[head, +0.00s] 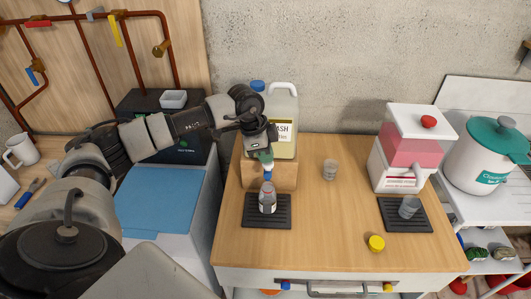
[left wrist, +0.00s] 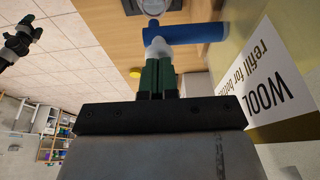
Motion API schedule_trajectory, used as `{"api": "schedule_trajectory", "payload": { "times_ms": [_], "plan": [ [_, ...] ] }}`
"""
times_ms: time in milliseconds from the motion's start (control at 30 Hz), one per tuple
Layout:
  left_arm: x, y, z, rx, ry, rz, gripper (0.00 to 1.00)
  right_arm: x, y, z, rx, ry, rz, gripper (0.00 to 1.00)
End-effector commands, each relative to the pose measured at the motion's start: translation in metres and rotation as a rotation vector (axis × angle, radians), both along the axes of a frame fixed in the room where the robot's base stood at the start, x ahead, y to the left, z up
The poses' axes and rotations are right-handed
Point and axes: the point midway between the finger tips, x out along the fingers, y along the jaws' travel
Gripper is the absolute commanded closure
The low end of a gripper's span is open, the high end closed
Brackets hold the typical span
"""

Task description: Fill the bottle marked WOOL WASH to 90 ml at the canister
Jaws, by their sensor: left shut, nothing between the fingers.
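The canister (head: 285,108) is a large pale jug with a white handle, standing on a wooden block (head: 286,178); part of its label reads ASH, and WOOL shows in the left wrist view (left wrist: 275,95). A small bottle (head: 268,198) stands upright on a black drip tray (head: 281,219) below the canister's front. Its marking and fill level are too small to read. My left gripper (head: 266,157) is shut and empty above the bottle. In the left wrist view its green fingertips (left wrist: 157,68) are at the pale tap (left wrist: 158,46) with a blue bar (left wrist: 197,33); contact is unclear. A dark gripper-like shape (left wrist: 18,40), probably my right gripper, shows far off.
A clear cup (head: 330,170) and a yellow cap (head: 376,244) stand on the wooden counter. At right are a pink-filled dispenser (head: 409,150) and a grey cup (head: 409,207) on another black tray (head: 397,223). The counter's front middle is clear.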

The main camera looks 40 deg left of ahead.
Motion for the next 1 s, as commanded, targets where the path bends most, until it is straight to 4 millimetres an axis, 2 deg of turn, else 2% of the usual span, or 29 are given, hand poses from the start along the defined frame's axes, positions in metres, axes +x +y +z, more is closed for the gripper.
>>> {"api": "schedule_trajectory", "payload": {
  "times_ms": [233,1000],
  "plan": [
    [0.000,0.000,-0.022,-0.001,0.002,0.000,1.00,0.000,0.000,-0.015,0.000,0.000,0.000,0.24],
    [-0.002,-0.001,-0.024,0.001,0.012,-0.002,1.00,0.000,0.000,-0.013,0.000,0.000,0.000,0.24]
  ]
}}
